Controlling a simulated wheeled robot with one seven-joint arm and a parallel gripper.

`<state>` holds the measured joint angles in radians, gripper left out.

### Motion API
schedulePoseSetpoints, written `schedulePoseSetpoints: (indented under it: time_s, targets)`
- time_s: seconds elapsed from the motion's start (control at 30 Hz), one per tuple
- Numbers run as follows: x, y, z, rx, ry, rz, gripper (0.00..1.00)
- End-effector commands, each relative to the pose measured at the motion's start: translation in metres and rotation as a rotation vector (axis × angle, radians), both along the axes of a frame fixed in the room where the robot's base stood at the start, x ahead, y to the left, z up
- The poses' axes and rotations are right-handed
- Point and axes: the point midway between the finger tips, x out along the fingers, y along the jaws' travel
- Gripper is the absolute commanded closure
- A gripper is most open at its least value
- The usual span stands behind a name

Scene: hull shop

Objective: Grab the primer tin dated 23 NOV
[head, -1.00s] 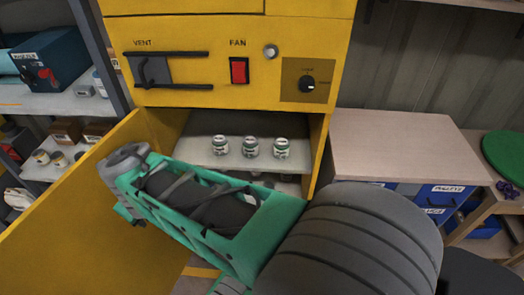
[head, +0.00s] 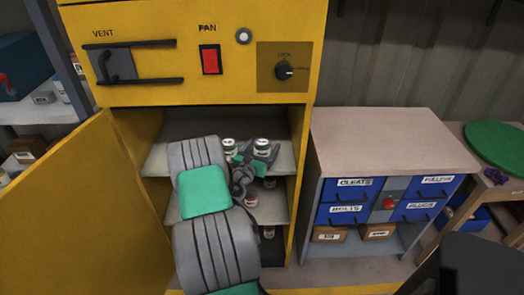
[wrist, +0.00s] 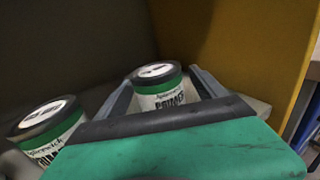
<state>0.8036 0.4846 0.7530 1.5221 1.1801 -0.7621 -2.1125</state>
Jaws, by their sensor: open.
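Small white tins with green bands and dark-rimmed lids stand on the upper shelf of the open yellow cabinet. The right tin (head: 262,146) shows at my gripper (head: 257,158); another tin (head: 229,146) stands left of it. In the wrist view, the tin lettered like "PRIMER" (wrist: 160,88) sits between the two fingers of my open gripper (wrist: 165,92), with the fingers to either side. I cannot tell whether they touch it. The second tin (wrist: 46,130) is outside the left finger, its label partly cut off. No date is readable on either tin.
The cabinet's yellow door (head: 80,205) stands open at left. More tins (head: 268,232) sit on lower shelves, partly hidden by my arm. The cabinet's yellow side wall (wrist: 235,50) is close right of the gripper. A drawer unit (head: 390,140) stands to the right, its top clear.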

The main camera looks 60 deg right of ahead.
Motion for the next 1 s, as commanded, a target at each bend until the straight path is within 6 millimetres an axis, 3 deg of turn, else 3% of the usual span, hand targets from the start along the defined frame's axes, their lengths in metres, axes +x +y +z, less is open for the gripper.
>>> schedulePoseSetpoints:
  time_s: [0.13,0.37,1.0]
  targets:
    - [0.000,-0.019,0.000,0.001,-0.001,-0.002,0.19]
    - [0.001,-0.021,0.000,0.001,-0.001,0.000,0.21]
    - [0.001,-0.020,0.000,0.002,-0.002,0.000,0.73]
